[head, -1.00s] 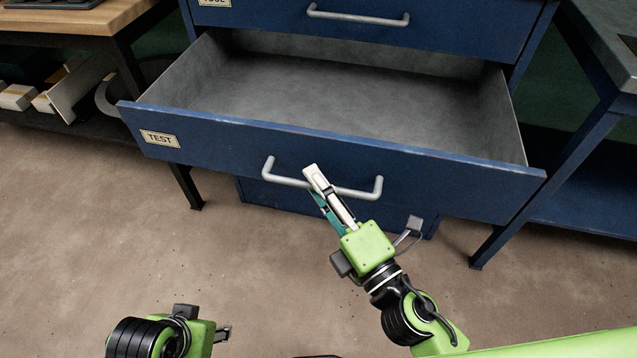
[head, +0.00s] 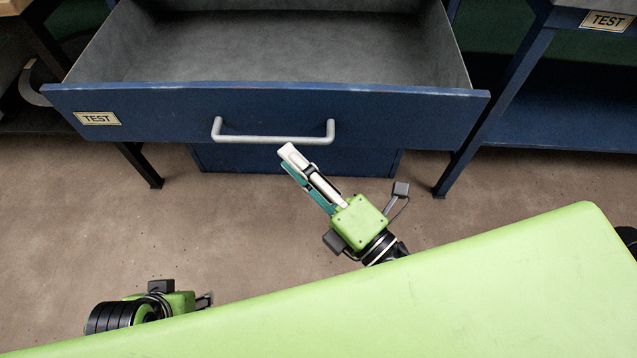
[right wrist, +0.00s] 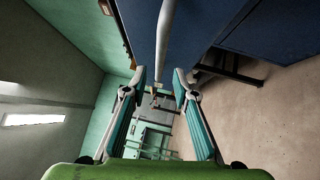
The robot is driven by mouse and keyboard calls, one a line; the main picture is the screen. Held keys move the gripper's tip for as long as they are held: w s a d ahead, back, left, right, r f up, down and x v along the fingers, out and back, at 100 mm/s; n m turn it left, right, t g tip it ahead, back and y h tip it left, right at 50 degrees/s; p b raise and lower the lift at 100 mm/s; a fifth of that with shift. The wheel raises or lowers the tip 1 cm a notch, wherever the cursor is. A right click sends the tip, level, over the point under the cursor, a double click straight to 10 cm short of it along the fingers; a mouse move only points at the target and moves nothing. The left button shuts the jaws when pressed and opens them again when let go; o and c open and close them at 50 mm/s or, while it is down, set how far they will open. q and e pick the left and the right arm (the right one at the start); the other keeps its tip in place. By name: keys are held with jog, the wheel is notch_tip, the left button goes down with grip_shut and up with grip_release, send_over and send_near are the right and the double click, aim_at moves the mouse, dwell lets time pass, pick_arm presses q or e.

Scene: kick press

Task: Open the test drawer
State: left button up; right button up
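The blue test drawer (head: 180,112), with a TEST label (head: 97,118) on its front, is pulled far out. Its grey inside is empty where it shows. Its pale bar handle (head: 272,138) is on the front. My right gripper (head: 291,152) is just below the handle in the head view, apart from it. In the right wrist view, the fingers of my right gripper (right wrist: 159,82) are spread with nothing between them, and the handle (right wrist: 164,38) lies ahead of the tips. My left gripper (head: 204,301) is low at the left, away from the drawer, its fingers mostly hidden.
A blue bench (head: 560,120) with another TEST label (head: 606,20) stands to the right. A dark-legged bench (head: 140,165) is at the left. Brown floor (head: 90,220) in front of the drawer is clear. My own green body covers the lower right.

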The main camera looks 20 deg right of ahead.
jog(key=shift+v, duration=2.7)
